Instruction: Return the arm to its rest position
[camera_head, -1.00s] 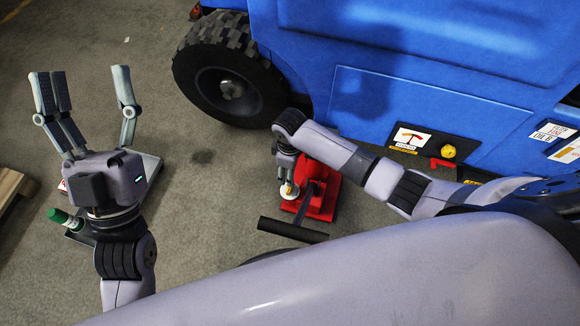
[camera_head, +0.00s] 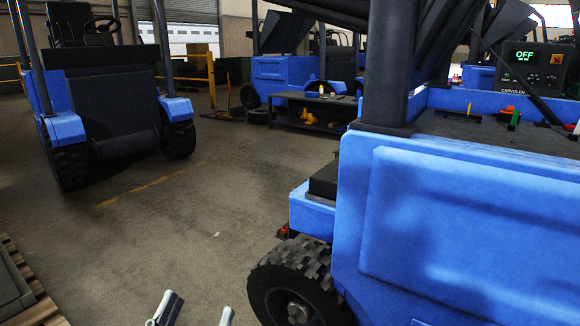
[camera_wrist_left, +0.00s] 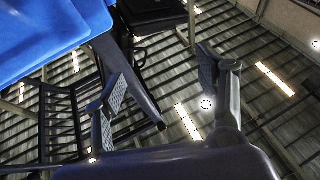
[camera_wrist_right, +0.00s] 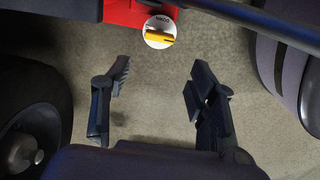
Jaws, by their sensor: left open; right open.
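My left gripper (camera_head: 197,310) shows only by its fingertips at the bottom edge of the head view. In the left wrist view it (camera_wrist_left: 160,88) points up towards the roof, with its fingers spread and nothing between them. My right gripper (camera_wrist_right: 157,85) is out of the head view. In the right wrist view its fingers are apart and empty, over the grey floor. Beyond them, at the top, is a red part (camera_wrist_right: 122,12) with a round white disc (camera_wrist_right: 160,42) carrying a yellow mark and the word DOWN. The gripper does not touch it.
A large blue vehicle (camera_head: 470,230) with a black wheel (camera_head: 268,282) fills the right side. Another forklift (camera_head: 110,110) stands at the back left. A low dark bench (camera_head: 312,125) is at the back. A wooden pallet (camera_head: 45,308) lies at the lower left. Floor between is clear.

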